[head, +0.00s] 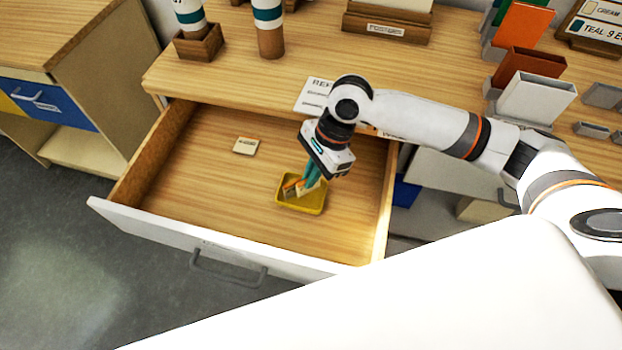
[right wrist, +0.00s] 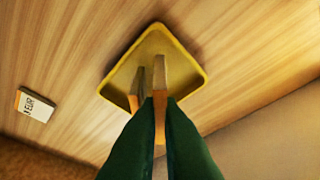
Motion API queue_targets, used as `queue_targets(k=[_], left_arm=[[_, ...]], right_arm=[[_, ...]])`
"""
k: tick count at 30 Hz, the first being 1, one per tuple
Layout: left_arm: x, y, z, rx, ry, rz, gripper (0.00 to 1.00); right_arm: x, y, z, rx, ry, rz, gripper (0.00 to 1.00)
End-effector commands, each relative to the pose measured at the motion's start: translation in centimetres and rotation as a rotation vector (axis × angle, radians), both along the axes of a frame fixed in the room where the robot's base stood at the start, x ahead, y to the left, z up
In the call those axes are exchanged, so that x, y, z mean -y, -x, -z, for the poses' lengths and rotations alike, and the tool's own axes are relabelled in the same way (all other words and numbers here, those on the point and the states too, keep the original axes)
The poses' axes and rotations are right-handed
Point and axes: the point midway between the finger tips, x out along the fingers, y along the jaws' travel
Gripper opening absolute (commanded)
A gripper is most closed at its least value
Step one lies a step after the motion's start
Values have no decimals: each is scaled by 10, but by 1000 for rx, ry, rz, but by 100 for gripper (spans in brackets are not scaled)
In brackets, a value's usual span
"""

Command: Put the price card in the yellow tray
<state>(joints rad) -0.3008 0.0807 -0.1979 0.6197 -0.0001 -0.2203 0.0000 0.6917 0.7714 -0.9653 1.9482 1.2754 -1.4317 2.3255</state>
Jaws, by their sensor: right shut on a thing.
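The yellow tray (head: 313,210) lies on the floor of the open drawer, towards its right side. It also shows in the right wrist view (right wrist: 190,82). My right gripper (head: 310,184) points down at the tray, its green fingers shut on a thin wood-edged card (right wrist: 159,75), seen edge-on over the tray. A second thin wood-edged piece (right wrist: 137,92) shows beside it, at the left finger; whether it touches is unclear. Another small price card (head: 245,146) lies flat in the drawer, left of the tray, with "EUR" print in the right wrist view (right wrist: 35,105). My left gripper is out of view.
The drawer's white front (head: 220,248) with a dark handle faces me, and wooden walls surround the floor. The drawer floor left of the tray is mostly bare. The tabletop (head: 290,60) behind carries cups, a sign sheet (head: 314,94) and colored holders at right (head: 530,62).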

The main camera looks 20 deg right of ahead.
Motion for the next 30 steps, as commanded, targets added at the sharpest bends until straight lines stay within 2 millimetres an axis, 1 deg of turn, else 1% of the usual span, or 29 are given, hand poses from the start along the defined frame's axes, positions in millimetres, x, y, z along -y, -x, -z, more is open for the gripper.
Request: queue_targets(k=[1,4,11,14,15,16,23,26,30], left_arm=[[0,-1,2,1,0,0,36],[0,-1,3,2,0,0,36],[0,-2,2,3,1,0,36],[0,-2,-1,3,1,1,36],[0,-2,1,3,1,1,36],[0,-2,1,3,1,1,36],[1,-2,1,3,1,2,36],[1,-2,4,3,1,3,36],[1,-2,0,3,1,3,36]], right_arm=[[0,1,11,-3,1,0,0],[0,0,20,-1,0,0,0],[0,0,20,1,0,-2,0],[0,0,21,-1,0,-1,0],[0,0,21,1,0,-2,12],[0,0,21,1,0,-2,15],[0,0,21,1,0,-2,15],[0,0,20,2,0,-2,15],[7,-2,1,3,0,-1,15]])
